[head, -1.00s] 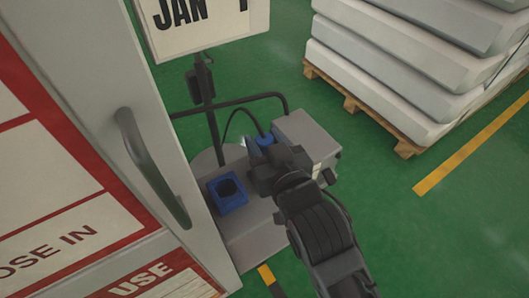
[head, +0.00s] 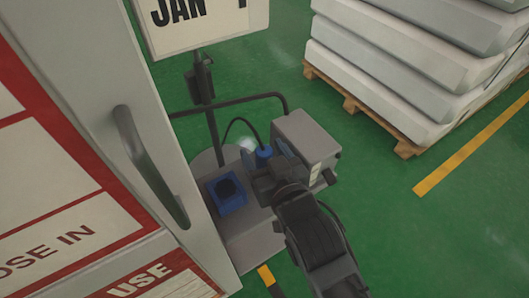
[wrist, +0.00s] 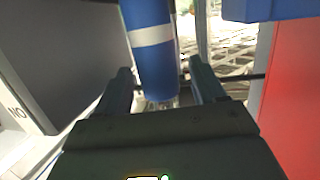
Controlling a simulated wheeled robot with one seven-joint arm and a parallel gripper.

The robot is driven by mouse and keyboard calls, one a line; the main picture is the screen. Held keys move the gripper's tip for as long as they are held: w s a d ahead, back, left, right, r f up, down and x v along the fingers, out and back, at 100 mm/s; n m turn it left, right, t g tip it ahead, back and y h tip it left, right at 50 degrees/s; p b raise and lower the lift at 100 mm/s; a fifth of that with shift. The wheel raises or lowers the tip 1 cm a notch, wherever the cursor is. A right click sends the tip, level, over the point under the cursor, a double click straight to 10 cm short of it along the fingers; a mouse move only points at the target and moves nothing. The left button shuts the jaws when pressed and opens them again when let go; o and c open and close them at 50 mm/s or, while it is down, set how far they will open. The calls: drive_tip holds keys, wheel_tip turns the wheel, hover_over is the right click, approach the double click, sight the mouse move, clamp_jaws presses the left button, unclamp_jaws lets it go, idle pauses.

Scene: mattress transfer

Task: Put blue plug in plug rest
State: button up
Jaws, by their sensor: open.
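The blue plug (head: 264,153) is beside the grey box, with a black cable running from its upper end. In the wrist view the plug (wrist: 153,45), with a white band, stands between the fingers of my gripper (wrist: 163,78). The gripper is open, with a gap on either side of the plug. In the head view my gripper (head: 268,172) is just below the plug and partly covers it. The blue plug rest (head: 226,204), a square block with a dark round opening, sits on the grey base to the left and is empty. A blue block (wrist: 265,8), probably the rest, shows at the wrist view's upper right.
The grey box (head: 306,138) stands close on the right of the plug. A dark post (head: 212,130) carries a sign behind the rest. A large white and red cabinet (head: 95,120) stands close on the left. Stacked mattresses on a pallet (head: 375,118) are at upper right.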

drive_tip(key=shift+r, duration=0.1)
drive_tip(key=v, duration=1.2)
drive_tip(key=shift+r, duration=0.15)
drive_tip(key=shift+d, duration=0.1)
drive_tip(key=s+d+r+m+h, duration=0.1)
drive_tip(key=s+d+m+h, duration=0.1)
drive_tip(key=s+d, duration=0.7)
drive_tip(key=s+d+r+m+h, duration=0.1)
drive_tip(key=s+d+h, duration=0.3)
drive_tip(key=s+d, duration=0.5)
drive_tip(key=s+m, duration=0.1)
drive_tip(key=s, duration=0.7)
drive_tip(key=shift+s+r+m, duration=0.2)
drive_tip(key=shift+r+m, duration=0.05)
drive_tip(key=shift+m, duration=0.05)
